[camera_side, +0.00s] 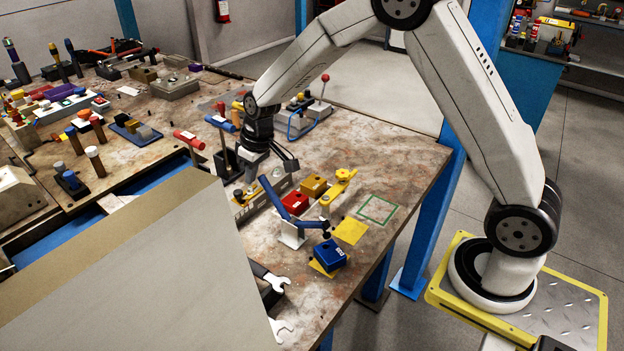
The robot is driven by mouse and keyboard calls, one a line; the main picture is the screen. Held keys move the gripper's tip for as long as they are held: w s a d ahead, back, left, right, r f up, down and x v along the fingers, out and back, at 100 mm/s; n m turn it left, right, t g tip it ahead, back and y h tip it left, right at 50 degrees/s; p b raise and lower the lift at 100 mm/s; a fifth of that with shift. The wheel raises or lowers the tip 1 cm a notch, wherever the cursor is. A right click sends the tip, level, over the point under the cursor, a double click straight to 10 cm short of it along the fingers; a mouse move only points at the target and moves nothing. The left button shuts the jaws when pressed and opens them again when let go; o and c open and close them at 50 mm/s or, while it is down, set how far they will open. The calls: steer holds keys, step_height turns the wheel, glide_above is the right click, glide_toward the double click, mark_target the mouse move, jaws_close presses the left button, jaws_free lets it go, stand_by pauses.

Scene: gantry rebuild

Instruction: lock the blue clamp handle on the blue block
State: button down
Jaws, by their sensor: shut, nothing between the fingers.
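The blue clamp stands on a white bracket (292,236) near the table's right front edge. Its blue handle (271,191) slants up to the left, and its blue arm (307,223) reaches right to a black tip (326,230). The blue block (329,257) sits on a yellow patch just below that tip; I cannot tell whether they touch.
A red block (295,203), a yellow block (313,186) and a yellow clamp (339,186) stand behind the blue clamp. Wrenches (270,277) lie in front. A large panel (140,270) fills the lower left.

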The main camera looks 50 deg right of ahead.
steer(key=shift+s+d+r, duration=0.1)
steer(key=shift+s+r, duration=0.15)
steer(key=shift+s, duration=0.2)
steer(key=shift+s+r, duration=0.15)
steer(key=shift+s, duration=0.05)
